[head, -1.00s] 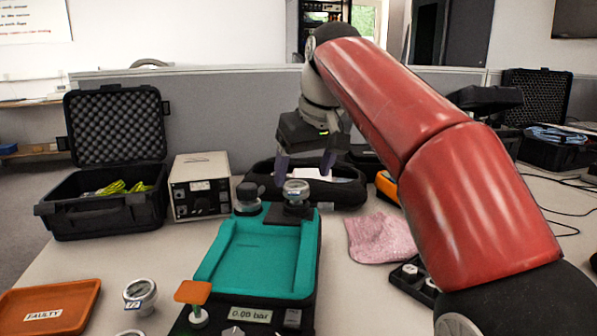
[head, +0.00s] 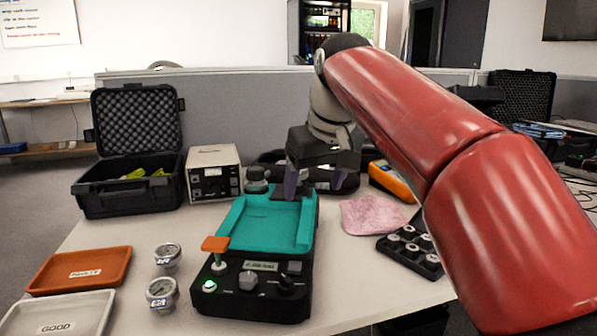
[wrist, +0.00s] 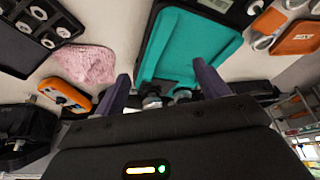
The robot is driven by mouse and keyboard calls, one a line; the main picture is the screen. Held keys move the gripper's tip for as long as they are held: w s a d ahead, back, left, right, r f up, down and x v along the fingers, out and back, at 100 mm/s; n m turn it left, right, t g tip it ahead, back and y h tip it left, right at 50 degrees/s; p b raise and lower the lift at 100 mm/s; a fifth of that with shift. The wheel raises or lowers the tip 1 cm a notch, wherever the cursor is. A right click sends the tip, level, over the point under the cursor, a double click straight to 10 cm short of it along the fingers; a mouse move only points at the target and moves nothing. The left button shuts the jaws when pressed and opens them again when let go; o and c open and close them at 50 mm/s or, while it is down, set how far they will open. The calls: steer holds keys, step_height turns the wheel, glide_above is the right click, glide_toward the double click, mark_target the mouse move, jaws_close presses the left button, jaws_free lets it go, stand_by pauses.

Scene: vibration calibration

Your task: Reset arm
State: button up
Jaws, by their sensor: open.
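My red arm reaches in from the right in the head view. My gripper (head: 318,185) points down above the back end of the calibration device (head: 255,302), which has a teal tray (head: 262,225) on top. The jaws are open with nothing between them. In the wrist view the two purple-grey fingers (wrist: 163,84) stand apart, with the teal tray (wrist: 190,45) beyond them. The device has an orange-topped lever (head: 215,244), a lit green button and a small display. Two round gauges (head: 166,256) (head: 162,293) stand on the table to its left.
An orange FAULTY tray (head: 82,270) and a white GOOD tray (head: 58,312) lie at the left. An open black case (head: 130,190) and a grey meter box (head: 214,172) stand behind. A pink cloth (head: 372,214), a yellow-orange meter (head: 390,181) and a black holder (head: 410,247) lie right.

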steer(key=s+d+f+m, duration=0.1)
steer(key=s+d+f, duration=0.3)
steer(key=s+f, duration=0.3)
steer(key=s+d+f+m+t+h, duration=0.1)
steer(key=s+d+f+m, duration=0.1)
steer(key=s+d+f, duration=0.2)
steer(key=s+d+f+m, duration=0.2)
steer(key=s+d+f, duration=0.2)
steer(key=s+f, duration=0.6)
step_height(320, 180, down, 2)
steer(key=shift+s+d+h, duration=0.25)
steer(key=shift+s+h, duration=0.15)
stand_by(0.6)
